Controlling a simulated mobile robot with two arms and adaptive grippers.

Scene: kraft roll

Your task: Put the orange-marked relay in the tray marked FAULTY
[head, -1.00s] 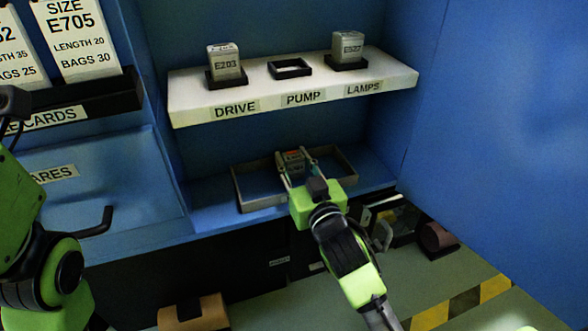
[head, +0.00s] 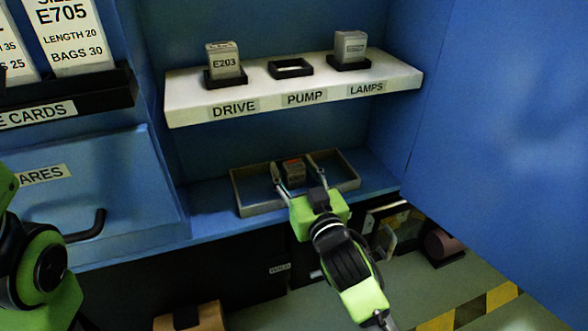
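The orange-marked relay (head: 294,172) is a small grey block with an orange top, standing inside a shallow grey tray (head: 245,207) on the lower blue shelf. No label on the tray is readable. My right gripper (head: 292,171) is open, its fingers spread on either side of the relay with gaps between. My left arm is at the left edge; its gripper is out of the picture. On the white shelf, a relay marked E203 (head: 224,60) sits in the DRIVE socket and another relay (head: 350,46) sits in the LAMPS socket. The PUMP socket (head: 291,68) is empty.
The white shelf (head: 190,104) overhangs behind the tray. A blue panel (head: 500,130) stands to the right. A blue drawer or bin front (head: 100,200) with a dark handle is at left. A cardboard box (head: 210,317) is on the floor below.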

